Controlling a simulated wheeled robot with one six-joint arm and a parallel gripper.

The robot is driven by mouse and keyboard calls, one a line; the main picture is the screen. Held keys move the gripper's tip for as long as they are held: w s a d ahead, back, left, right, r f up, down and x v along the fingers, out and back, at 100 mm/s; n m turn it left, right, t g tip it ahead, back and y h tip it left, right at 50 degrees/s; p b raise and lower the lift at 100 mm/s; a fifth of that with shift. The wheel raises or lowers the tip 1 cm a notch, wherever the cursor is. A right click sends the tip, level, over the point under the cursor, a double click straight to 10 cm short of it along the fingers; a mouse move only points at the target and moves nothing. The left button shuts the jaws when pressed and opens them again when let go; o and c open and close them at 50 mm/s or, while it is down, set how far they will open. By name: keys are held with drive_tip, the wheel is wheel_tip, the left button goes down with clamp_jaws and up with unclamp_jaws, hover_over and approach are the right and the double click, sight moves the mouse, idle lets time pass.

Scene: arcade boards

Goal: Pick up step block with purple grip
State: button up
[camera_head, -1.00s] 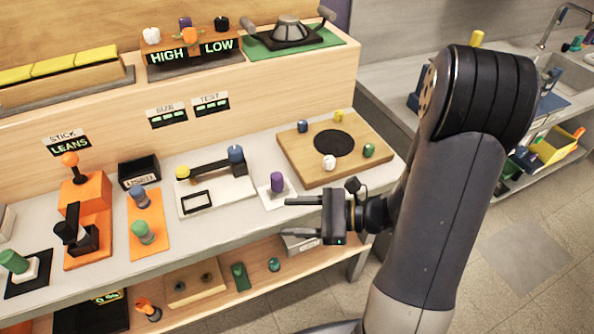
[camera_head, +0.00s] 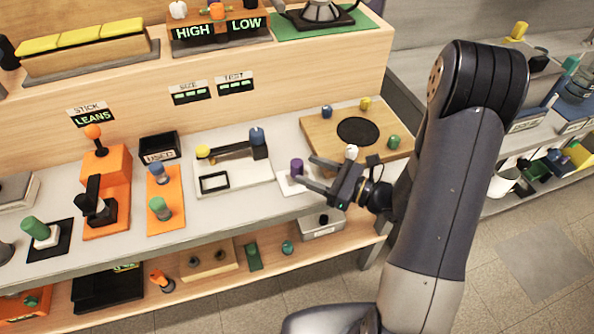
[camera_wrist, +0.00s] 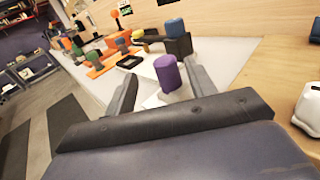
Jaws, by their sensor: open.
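The step block's purple grip (camera_head: 296,168) stands upright on a white base (camera_head: 288,185) on the counter, left of the round-patch wooden board. In the wrist view the purple grip (camera_wrist: 167,73) shows between my two fingers, a little beyond them, with part of the white base (camera_wrist: 153,101) beneath it. My gripper (camera_head: 308,172) is open and empty, its fingers reaching left toward the purple grip. In the head view the fingers cover part of the white base's right side. I cannot tell whether a finger touches it.
The wooden board (camera_head: 320,130) with small coloured knobs lies close on the right. A white panel with a black lever (camera_head: 230,172) is left of the grip. An orange plate (camera_head: 165,213) and a joystick (camera_head: 105,185) stand further left. A lower shelf (camera_head: 215,277) runs below.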

sight(297, 162)
drive_tip(key=x, duration=0.3)
drive_tip(key=p+x, duration=0.1)
drive_tip(key=shift+w+a+f, duration=0.2)
drive_tip(key=shift+w+f, duration=0.05)
drive_tip(key=shift+w, duration=0.25)
drive_tip(key=c, duration=1.1)
drive_tip(key=shift+r, duration=0.1)
